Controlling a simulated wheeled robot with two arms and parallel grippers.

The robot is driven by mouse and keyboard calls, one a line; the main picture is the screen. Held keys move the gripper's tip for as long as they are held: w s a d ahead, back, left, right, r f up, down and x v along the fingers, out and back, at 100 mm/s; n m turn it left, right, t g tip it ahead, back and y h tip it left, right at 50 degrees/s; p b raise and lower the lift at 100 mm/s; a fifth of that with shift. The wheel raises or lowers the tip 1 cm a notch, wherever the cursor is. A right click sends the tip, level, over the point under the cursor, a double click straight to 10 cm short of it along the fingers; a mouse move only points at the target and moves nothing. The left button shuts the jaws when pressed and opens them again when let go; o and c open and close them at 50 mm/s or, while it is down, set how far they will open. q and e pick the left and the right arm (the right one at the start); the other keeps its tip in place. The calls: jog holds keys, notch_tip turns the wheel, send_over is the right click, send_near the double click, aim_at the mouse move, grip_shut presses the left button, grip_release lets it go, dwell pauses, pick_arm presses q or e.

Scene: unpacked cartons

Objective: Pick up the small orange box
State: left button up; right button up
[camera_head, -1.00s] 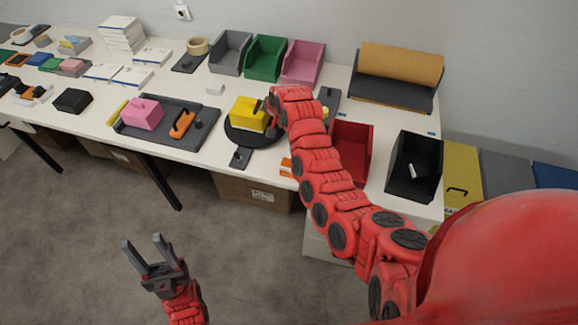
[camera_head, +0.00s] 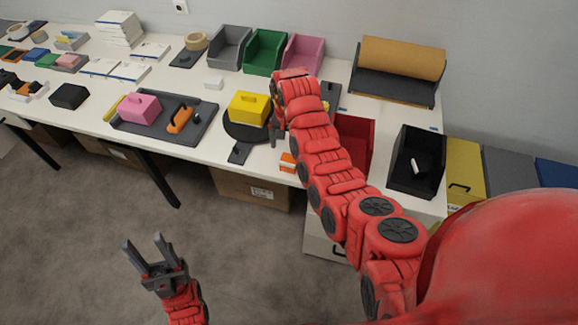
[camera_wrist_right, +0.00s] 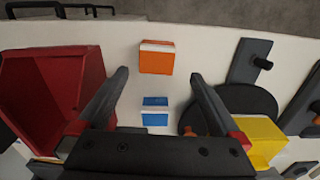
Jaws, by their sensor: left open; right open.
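The small orange box (camera_head: 288,162) with a white band stands near the front edge of the white table, right of the round black turntable. In the right wrist view the orange box (camera_wrist_right: 157,60) lies just beyond my fingertips, roughly centred between them. My right gripper (camera_head: 277,130) is over the table beside the yellow box, above and slightly left of the orange box, and partly hidden by my arm. It also shows in the right wrist view (camera_wrist_right: 160,78), open and empty. My left gripper (camera_head: 142,243) is open and empty, low over the floor in front of the table.
A yellow box (camera_head: 248,108) sits on the black turntable (camera_head: 240,132). A small blue and white box (camera_wrist_right: 155,111) lies between my right fingers in the wrist view. A red bin (camera_wrist_right: 50,85) stands close on its left. A black bin (camera_head: 415,160) is farther right.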

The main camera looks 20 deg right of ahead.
aim_at(289, 159)
jog(key=shift+f+p, duration=0.35)
jog(key=shift+f, duration=0.7)
jog(key=shift+f+p, duration=0.15)
jog(key=shift+p, duration=0.25)
jog(key=f, duration=0.1)
jog(key=f+p, duration=0.1)
jog(key=f, duration=0.1)
jog(key=shift+s+d+f+p, duration=0.1)
jog(key=shift+s+f+p, duration=0.05)
jog(key=shift+s+p, duration=0.15)
jog(key=shift+f, duration=0.6)
jog(key=shift+w+f, duration=0.1)
jog(key=shift+f, duration=0.1)
jog(key=c, duration=1.4)
jog(key=shift+o, duration=0.2)
